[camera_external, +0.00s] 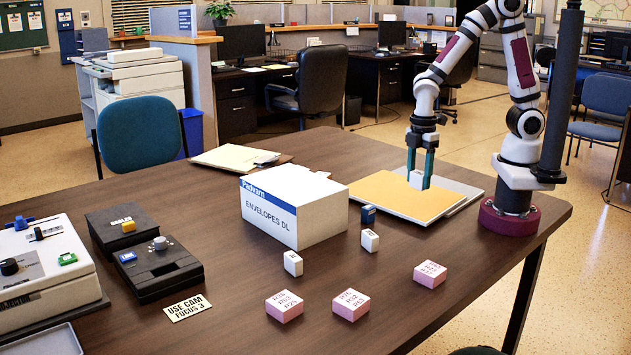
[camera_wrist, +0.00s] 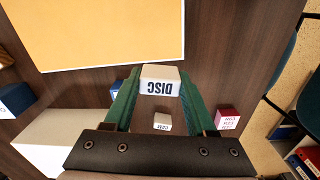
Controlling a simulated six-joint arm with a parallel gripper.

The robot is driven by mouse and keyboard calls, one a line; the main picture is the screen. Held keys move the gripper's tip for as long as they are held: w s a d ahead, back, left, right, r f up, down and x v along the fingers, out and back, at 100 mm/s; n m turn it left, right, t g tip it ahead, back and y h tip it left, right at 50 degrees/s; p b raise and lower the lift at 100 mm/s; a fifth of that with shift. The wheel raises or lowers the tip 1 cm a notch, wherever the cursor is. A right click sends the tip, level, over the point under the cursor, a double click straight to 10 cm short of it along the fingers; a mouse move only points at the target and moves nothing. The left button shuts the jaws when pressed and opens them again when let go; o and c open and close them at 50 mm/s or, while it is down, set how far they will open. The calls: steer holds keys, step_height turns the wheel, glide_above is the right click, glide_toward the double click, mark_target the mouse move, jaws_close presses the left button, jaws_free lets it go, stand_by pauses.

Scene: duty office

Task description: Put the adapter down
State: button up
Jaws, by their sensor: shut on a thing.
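My gripper (camera_external: 418,176) has its green fingers shut on a small white block, the adapter (camera_external: 416,180). In the wrist view the adapter (camera_wrist: 160,80) sits between the fingertips of my gripper (camera_wrist: 157,90) and shows the upside-down print "DISC" on one side. In the external view it appears low over the yellow-orange envelope (camera_external: 385,200) on the right part of the table. I cannot tell whether it touches the surface below.
A white "ENVELOPES DL" box (camera_external: 320,212) stands left of the envelope. Small white blocks (camera_external: 292,263), a dark blue block (camera_external: 368,214) and pink blocks (camera_external: 350,304) lie in front. Control boxes (camera_external: 158,268) stand at the left. Bare table lies at the front right.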

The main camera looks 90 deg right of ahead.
glide_above(414, 244)
steer(key=f, duration=0.6)
steer(key=shift+s+d+f, duration=0.1)
steer(key=shift+d+f, duration=0.1)
steer(key=shift+d, duration=0.05)
step_height(414, 244, down, 3)
steer(key=shift+a, duration=0.15)
steer(key=shift+f, duration=0.4)
steer(key=shift+f, duration=0.15)
steer(key=o, duration=1.3)
